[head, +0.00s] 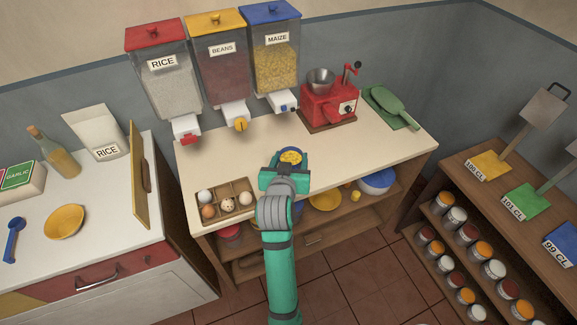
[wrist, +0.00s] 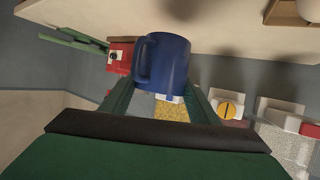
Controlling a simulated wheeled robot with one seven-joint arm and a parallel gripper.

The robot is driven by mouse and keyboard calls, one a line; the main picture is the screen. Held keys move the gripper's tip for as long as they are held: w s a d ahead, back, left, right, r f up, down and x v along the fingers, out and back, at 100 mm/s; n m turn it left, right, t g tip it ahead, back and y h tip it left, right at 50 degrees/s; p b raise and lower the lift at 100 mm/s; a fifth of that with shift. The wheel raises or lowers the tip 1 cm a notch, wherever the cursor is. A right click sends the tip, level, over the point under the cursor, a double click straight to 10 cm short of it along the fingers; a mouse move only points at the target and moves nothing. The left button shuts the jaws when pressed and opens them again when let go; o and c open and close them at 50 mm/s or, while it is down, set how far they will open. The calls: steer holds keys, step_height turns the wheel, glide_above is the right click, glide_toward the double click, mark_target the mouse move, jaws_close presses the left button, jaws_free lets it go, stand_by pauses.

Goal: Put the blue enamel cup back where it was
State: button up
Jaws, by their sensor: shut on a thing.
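The blue enamel cup (wrist: 172,62) is between the fingers of my gripper (wrist: 162,92) in the wrist view, with its handle on the left side. In the head view the cup (head: 291,149) shows as a blue rim around a yellow filling that looks like maize. My gripper (head: 287,166) is shut on the cup, over the middle of the cream counter, in front of the dispensers. The arm hides part of the counter's front edge. I cannot tell whether the cup's base touches the counter.
Rice (head: 165,85), beans (head: 219,72) and maize (head: 275,65) dispensers hang behind. A red grinder (head: 329,103) and green scoop (head: 391,106) stand at the back right. An egg tray (head: 227,203) sits at the front left. The counter right of my gripper is clear.

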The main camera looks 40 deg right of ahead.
mark_target(289, 160)
steer(key=w+f, duration=0.1)
steer(key=w+d+f, duration=0.1)
steer(key=f, duration=0.1)
steer(key=w+d+f, duration=0.1)
steer(key=f, duration=0.1)
steer(key=shift+w, duration=0.2)
steer(key=shift+f, duration=1.6)
steer(key=shift+f, duration=0.1)
steer(key=o, duration=1.3)
steer(key=v, duration=1.2)
